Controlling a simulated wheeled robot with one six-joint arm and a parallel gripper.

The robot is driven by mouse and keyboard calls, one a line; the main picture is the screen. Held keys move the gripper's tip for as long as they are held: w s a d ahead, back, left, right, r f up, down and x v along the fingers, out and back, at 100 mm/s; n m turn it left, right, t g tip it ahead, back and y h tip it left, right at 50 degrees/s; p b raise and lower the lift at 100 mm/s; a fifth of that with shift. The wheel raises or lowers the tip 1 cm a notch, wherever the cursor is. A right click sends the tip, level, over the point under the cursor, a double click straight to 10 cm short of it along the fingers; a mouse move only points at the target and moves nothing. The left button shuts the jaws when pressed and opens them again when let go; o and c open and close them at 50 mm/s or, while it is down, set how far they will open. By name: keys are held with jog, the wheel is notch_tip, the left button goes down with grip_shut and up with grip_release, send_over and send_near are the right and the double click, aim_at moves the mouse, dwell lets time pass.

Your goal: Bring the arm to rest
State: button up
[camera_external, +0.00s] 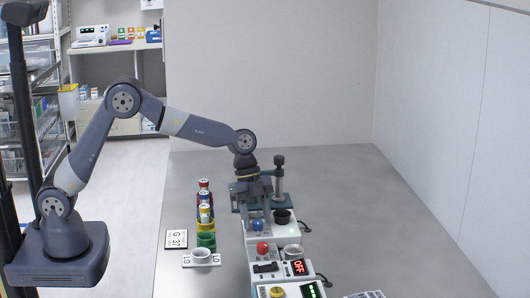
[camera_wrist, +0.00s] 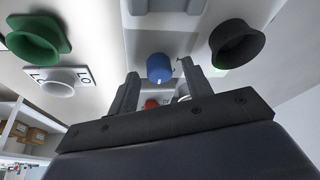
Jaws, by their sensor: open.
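My gripper (camera_external: 256,207) points down above a row of white devices on the grey table (camera_external: 340,200), with the arm stretched out from its base at the left. In the wrist view my gripper (camera_wrist: 158,72) shows two dark fingers spread apart with nothing held. A blue knob (camera_wrist: 160,68) shows in the gap between the fingertips; it also shows just below the gripper in the external view (camera_external: 257,225). The fingers look apart from the knob, though the exact clearance is hard to tell.
A black cup (camera_external: 283,216) is close at the gripper's right. A dark stand with an upright post (camera_external: 280,178) is just behind. Green (camera_external: 206,241) and white cups (camera_external: 201,256) stand left. The table's right is mostly clear.

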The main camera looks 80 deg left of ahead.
jog(key=n+p, duration=0.1)
jog(key=n+t+p, duration=0.1)
jog(key=n, duration=0.1)
jog(key=n+y+p, duration=0.1)
jog(key=shift+s+d+r+n, duration=0.15)
jog(key=shift+r+n, duration=0.1)
jog(key=shift+n, duration=0.15)
jog(key=n+p, duration=0.2)
jog(key=p, duration=0.1)
jog(key=n+t+y+p, duration=0.1)
jog(key=n+p, duration=0.1)
jog(key=p, duration=0.1)
jog(key=shift+f+y, duration=0.1)
jog(key=shift+y, duration=0.2)
jog(key=shift+s+r+b, duration=0.2)
jog(key=shift+r+b, duration=0.1)
jog(key=shift+r, duration=0.05)
jog(key=shift+f, duration=0.1)
